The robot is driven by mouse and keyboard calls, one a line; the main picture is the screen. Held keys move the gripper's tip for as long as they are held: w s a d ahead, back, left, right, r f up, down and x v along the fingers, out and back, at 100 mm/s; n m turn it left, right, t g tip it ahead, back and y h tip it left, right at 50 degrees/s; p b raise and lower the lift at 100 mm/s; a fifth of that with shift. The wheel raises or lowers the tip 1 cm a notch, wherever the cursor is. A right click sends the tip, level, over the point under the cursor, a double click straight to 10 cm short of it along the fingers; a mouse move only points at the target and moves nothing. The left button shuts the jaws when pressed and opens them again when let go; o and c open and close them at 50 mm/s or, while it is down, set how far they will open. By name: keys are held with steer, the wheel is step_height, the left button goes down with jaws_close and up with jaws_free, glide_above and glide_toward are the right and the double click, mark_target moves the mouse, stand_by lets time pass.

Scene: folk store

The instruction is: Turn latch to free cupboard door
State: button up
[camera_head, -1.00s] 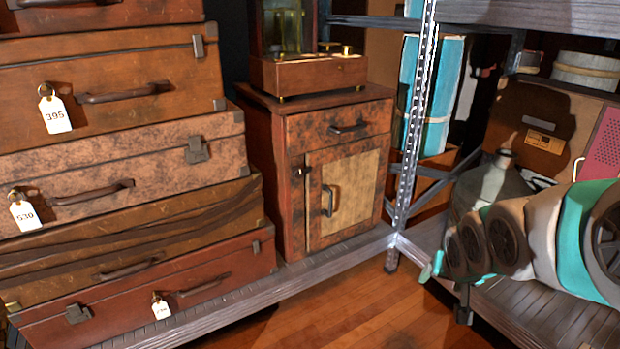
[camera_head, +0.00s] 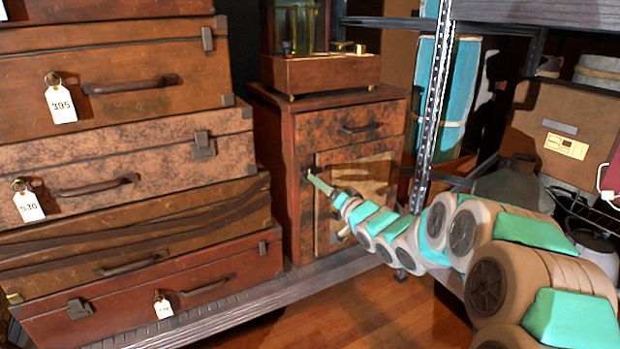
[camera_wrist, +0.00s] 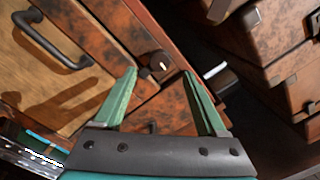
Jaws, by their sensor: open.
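The small wooden cupboard (camera_head: 275,140) stands on a low shelf. Its door (camera_head: 375,172) has a pale panel and looks closed; the wrist view shows this door (camera_wrist: 45,85) with its dark handle (camera_wrist: 50,42). The latch (camera_wrist: 158,63) is a round dark knob with a light mark, on the frame beside the door. My gripper (camera_wrist: 159,73) is open, and its green fingers lie on either side of the latch in the wrist view, with the knob just beyond the tips. In the head view my gripper (camera_head: 317,180) is at the door's upper left edge and mostly hides the latch.
Stacked suitcases (camera_head: 130,160) stand close to the cupboard's left. A metal shelf post (camera_head: 433,110) rises to its right, near my arm. A wooden device (camera_head: 320,72) sits on top. The wooden floor (camera_head: 390,310) in front is clear.

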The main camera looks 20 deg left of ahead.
mark_target(306, 172)
steer(key=x, duration=0.7)
jaws_close()
stand_by(0.6)
